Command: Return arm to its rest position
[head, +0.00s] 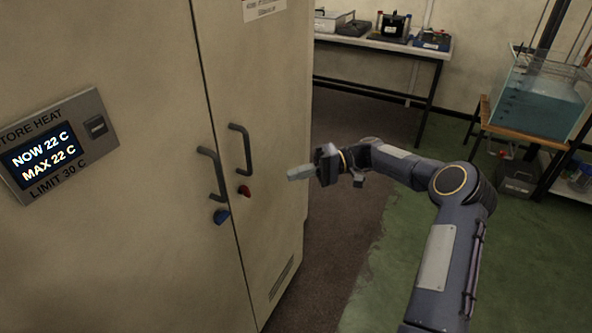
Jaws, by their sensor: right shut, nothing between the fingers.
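My right arm comes up from the bottom right in the head view and bends to the left at its elbow. My right gripper (303,173) is shut and empty. It appears in front of the right door of a tall beige cabinet (115,215), to the right of the dark door handles (240,150). I cannot tell its exact distance from the door. My left gripper is not in view.
Both cabinet doors look closed. A red knob (244,190) and a blue knob (221,216) sit below the handles. A heat display (45,158) is at left. A bench (380,45) stands behind, and a water tank (541,97) is at right. Open floor lies between.

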